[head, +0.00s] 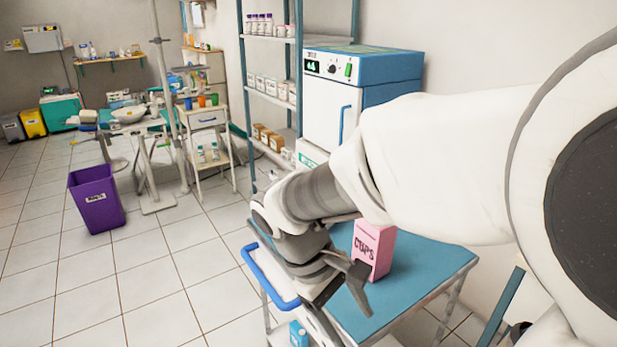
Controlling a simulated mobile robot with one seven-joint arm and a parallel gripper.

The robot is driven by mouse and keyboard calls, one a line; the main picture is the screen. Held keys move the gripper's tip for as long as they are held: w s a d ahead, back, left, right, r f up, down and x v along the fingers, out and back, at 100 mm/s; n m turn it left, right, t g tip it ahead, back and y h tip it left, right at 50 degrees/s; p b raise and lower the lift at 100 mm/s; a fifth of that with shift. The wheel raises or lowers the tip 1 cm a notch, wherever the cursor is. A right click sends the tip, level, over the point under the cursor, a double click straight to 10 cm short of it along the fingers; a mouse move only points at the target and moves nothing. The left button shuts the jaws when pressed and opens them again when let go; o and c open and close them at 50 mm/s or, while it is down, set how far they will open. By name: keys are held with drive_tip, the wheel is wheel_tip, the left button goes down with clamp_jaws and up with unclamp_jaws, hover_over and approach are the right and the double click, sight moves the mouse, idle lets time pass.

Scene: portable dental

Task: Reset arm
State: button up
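My arm reaches in from the right of the head view, with my gripper (346,294) low over the front left part of a blue-topped cart (428,262). I see nothing held, but the space between the fingers is partly hidden. A pink box marked "CUPS" (373,250) stands upright on the cart just behind my gripper. I cannot tell whether they touch.
The cart has a blue handle (266,277) on its left. A blue and white cabinet unit (331,105) and a shelf rack (273,62) with bottles stand behind. A purple bin (96,199) stands on the tiled floor at left. Open floor lies between bin and cart.

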drive_tip(key=s+d+r+m+t+y, duration=0.5)
drive_tip(key=s+d+r+m+t, duration=0.1)
drive_tip(key=d+r+m, duration=0.25)
wheel_tip(320, 180, up, 18)
drive_tip(key=p, duration=1.7)
drive_tip(key=shift+s+a+p, duration=0.15)
drive_tip(key=shift+a+p, duration=0.2)
drive_tip(key=shift+a, duration=0.05)
